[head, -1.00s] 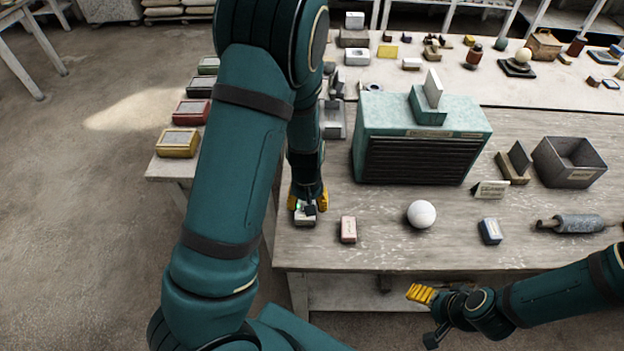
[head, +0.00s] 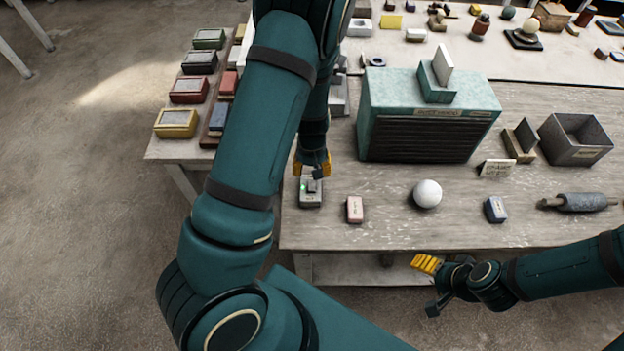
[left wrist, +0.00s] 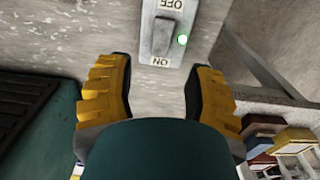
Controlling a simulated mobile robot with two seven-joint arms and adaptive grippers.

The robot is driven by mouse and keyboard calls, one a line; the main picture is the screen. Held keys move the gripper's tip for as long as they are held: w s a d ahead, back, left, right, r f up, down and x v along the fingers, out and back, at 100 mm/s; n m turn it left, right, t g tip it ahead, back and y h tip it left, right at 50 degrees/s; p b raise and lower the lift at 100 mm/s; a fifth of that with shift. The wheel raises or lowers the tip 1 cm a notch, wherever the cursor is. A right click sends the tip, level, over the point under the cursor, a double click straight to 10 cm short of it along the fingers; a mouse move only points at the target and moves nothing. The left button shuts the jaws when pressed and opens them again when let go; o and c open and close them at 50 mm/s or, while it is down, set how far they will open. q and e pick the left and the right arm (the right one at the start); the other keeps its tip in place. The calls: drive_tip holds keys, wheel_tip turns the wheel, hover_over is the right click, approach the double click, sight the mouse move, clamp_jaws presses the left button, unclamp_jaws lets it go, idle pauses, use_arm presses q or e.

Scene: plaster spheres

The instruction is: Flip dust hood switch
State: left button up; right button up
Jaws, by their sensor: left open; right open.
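The switch box (head: 311,192) is a small grey box near the table's left front corner, with a rocker and a lit green light. In the left wrist view the switch box (left wrist: 164,32) shows OFF and ON labels, the rocker between them and the green light beside it. The teal dust hood (head: 425,125) with a dark slatted front stands behind and to the right. My left gripper (head: 312,168) is just behind the switch box; its yellow fingers (left wrist: 157,90) are apart with nothing between them. My right gripper (head: 428,270) is open and empty in front of the table edge.
A pink block (head: 354,209), a white sphere (head: 427,194) and a blue block (head: 495,209) lie along the front of the table (head: 390,233). A grey bin (head: 576,139) and a roller (head: 582,202) are at the right. Coloured boxes (head: 176,123) line the left side table.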

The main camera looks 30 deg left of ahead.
sight(312, 181)
use_arm(q)
wheel_tip(312, 181, down, 5)
drive_tip(key=shift+f, duration=0.1)
idle(0.3)
clamp_jaws()
